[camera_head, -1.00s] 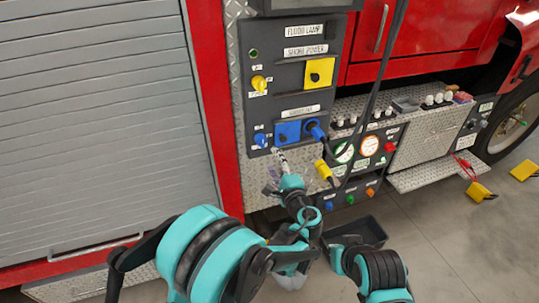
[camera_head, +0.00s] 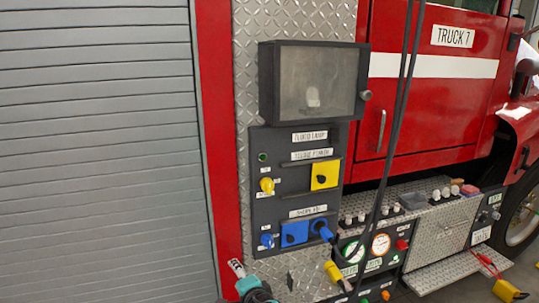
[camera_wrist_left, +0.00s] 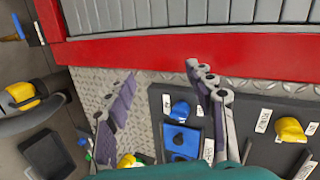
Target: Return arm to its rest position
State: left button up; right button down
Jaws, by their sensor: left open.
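My left gripper (camera_head: 237,267) is low in the head view, in front of the lower left of the pump panel, with only its tip and a bit of teal wrist showing. In the left wrist view my left gripper (camera_wrist_left: 161,70) has its two fingers spread wide with nothing between them. Behind the gap are diamond plate and a red strip. The dark control panel (camera_head: 262,207) stands to the gripper's right in the head view. The rest of the left arm is below the picture. My right gripper is in no view.
The panel carries a blue knob (camera_head: 267,241), a blue socket cover (camera_head: 294,233), a blue plug (camera_head: 321,230) and a yellow knob (camera_head: 267,185). A yellow plug (camera_head: 333,271) and dark hanging cables (camera_head: 386,165) are to the right. A grey shutter (camera_head: 100,150) fills the left.

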pick_arm(q)
jog(key=s+a+f+n+g+h, duration=0.15)
jog(key=s+a+n+g, duration=0.25)
jog(key=s+a+n, duration=0.55)
jog(key=s+f+n+g+h, duration=0.1)
jog(key=s+h, duration=0.3)
jog(key=s, duration=1)
jog(key=shift+s+d+f+n, duration=0.25)
jog(key=shift+d+f+n, duration=0.05)
jog(key=shift+f+n, duration=0.4)
